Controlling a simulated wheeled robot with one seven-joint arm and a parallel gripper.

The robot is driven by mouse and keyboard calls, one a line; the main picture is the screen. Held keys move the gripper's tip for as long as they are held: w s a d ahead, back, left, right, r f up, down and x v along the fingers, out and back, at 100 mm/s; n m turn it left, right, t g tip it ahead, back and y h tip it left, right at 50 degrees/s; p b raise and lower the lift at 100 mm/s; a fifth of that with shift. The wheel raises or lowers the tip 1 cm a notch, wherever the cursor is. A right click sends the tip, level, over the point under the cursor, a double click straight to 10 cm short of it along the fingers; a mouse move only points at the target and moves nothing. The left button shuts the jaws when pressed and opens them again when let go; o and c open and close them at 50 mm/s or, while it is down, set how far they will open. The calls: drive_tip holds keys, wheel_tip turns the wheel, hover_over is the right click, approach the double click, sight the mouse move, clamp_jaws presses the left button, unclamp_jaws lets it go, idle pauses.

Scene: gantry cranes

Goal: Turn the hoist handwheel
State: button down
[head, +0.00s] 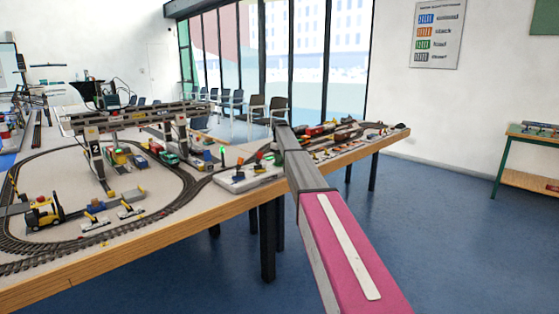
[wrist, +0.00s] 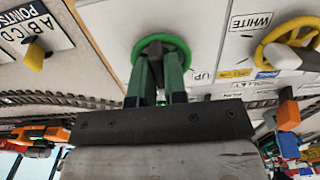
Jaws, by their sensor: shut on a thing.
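In the wrist view a green handwheel (wrist: 181,44) stands on a white control panel (wrist: 110,20), with "UP" printed to its right. My gripper (wrist: 159,60) is at this wheel, its two fingers closed in at the rim and middle; they hide the wheel's lower part. Exactly which part they grip is not clear. A yellow handwheel (wrist: 268,40) is at the right, near a "WHITE" label and apart from my fingers. In the head view my arm reaches to the table edge and hides the gripper. A gantry crane marked 2 (head: 95,150) stands over the tracks.
A yellow lever (wrist: 36,56) sits by a "POINTS" plate at the wrist view's left. On the table (head: 120,252) are looped tracks, a yellow forklift (head: 43,212), a green truck (head: 165,153) and a small control block (head: 250,180). Open blue floor lies at the right.

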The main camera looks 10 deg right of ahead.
idle(0.3)
drive_tip(key=c, duration=1.2)
unclamp_jaws()
drive_tip(key=shift+o, duration=0.2)
drive_tip(key=shift+r, duration=0.1)
wheel_tip(320, 180, up, 11)
